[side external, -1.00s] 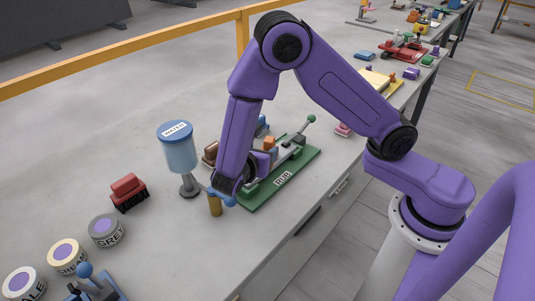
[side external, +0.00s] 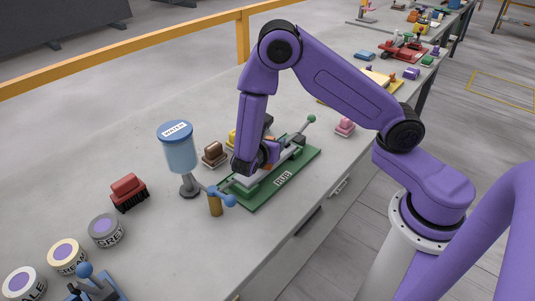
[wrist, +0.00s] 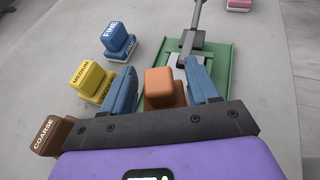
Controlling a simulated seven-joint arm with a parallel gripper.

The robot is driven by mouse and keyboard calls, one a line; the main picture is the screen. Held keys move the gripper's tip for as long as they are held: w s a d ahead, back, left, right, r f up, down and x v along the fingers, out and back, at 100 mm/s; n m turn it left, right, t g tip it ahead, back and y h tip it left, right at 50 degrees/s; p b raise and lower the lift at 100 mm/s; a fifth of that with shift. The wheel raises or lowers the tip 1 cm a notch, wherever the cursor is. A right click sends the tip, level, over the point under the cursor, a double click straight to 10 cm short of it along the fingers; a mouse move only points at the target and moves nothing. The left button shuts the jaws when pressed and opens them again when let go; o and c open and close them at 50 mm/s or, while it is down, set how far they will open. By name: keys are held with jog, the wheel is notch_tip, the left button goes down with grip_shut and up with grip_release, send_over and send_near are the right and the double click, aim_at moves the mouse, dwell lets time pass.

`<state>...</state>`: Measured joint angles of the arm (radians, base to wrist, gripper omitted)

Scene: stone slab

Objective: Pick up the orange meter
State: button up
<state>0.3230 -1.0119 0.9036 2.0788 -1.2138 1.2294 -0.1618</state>
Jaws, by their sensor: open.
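An orange block (wrist: 160,86) with a rounded top shows in the wrist view, at the near left edge of the green fixture. I see no dial or label on it, and no other orange item that looks like a meter. My gripper (wrist: 160,78) is open, with one blue finger on each side of the block and a gap to each. Whether the fingertips are level with the block or above it is hard to tell. In the side view my wrist is over the left part of the green fixture (side external: 305,162) and hides the fingers and most of the block.
Left of the fingers stand a yellow MEDIUM block (wrist: 91,80), a blue FINE block (wrist: 117,40) and a brown COARSE block (wrist: 47,135). The green fixture's grey clamp (wrist: 187,45) rises just beyond. A blue WATER dispenser (side external: 178,155) and red brush (side external: 129,190) stand left.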

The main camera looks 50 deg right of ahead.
jog(key=c, duration=0.9)
jog(key=shift+r, duration=0.1)
jog(key=shift+c, duration=0.2)
